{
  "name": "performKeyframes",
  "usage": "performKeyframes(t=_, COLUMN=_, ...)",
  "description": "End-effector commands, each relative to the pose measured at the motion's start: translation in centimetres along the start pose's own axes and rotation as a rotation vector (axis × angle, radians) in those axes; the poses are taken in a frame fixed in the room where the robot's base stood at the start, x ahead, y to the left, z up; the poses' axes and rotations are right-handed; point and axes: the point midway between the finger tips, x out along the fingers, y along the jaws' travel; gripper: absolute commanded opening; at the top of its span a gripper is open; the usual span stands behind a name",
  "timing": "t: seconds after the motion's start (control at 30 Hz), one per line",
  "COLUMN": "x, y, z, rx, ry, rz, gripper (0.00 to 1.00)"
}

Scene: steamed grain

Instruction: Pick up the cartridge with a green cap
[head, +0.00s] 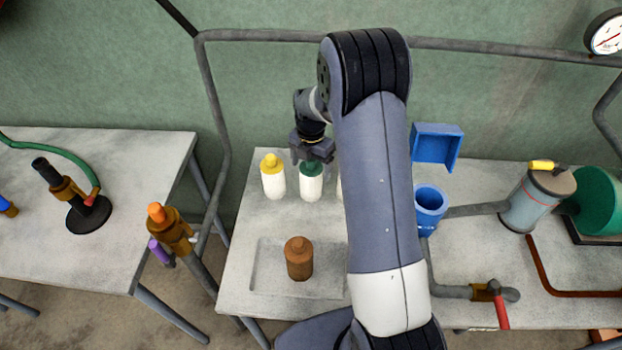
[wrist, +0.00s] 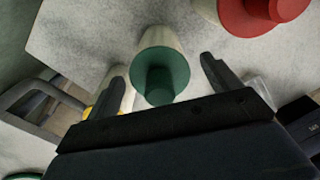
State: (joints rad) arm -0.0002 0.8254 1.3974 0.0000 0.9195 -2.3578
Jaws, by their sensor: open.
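The cartridge with a green cap (head: 311,183) is a white bottle standing upright on the table near its back edge in the head view. Its green cap (wrist: 161,80) shows in the wrist view between my two fingers. My gripper (head: 314,153) is just above and behind the green cap in the head view. The fingers of my gripper (wrist: 163,75) are open, one on each side of the cap, with gaps to both. I cannot tell how far down the fingers reach beside the bottle.
A yellow-capped white bottle (head: 272,177) stands just left. A red object (wrist: 262,12) shows in the wrist view. A brown bottle (head: 299,259) stands in a shallow recess in front. A blue cup (head: 429,207) and blue box (head: 436,146) are to the right. My arm hides the table's middle.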

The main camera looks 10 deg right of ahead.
Motion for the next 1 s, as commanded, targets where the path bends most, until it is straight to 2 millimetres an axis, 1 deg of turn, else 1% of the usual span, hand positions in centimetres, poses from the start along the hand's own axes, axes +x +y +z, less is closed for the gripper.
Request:
performKeyframes(t=0.1, x=1.4, y=0.0, z=0.0, rx=0.0, ry=0.002, rz=-0.002, gripper=0.85)
performKeyframes(t=0.2, x=1.9, y=0.0, z=0.0, rx=0.0, ry=0.0, rz=0.0, gripper=0.85)
performKeyframes(t=0.43, x=2.0, y=0.0, z=0.0, rx=0.0, ry=-0.001, rz=0.001, gripper=0.84)
performKeyframes(t=1.0, x=2.0, y=0.1, z=0.0, rx=0.0, ry=-0.001, rz=0.001, gripper=0.37)
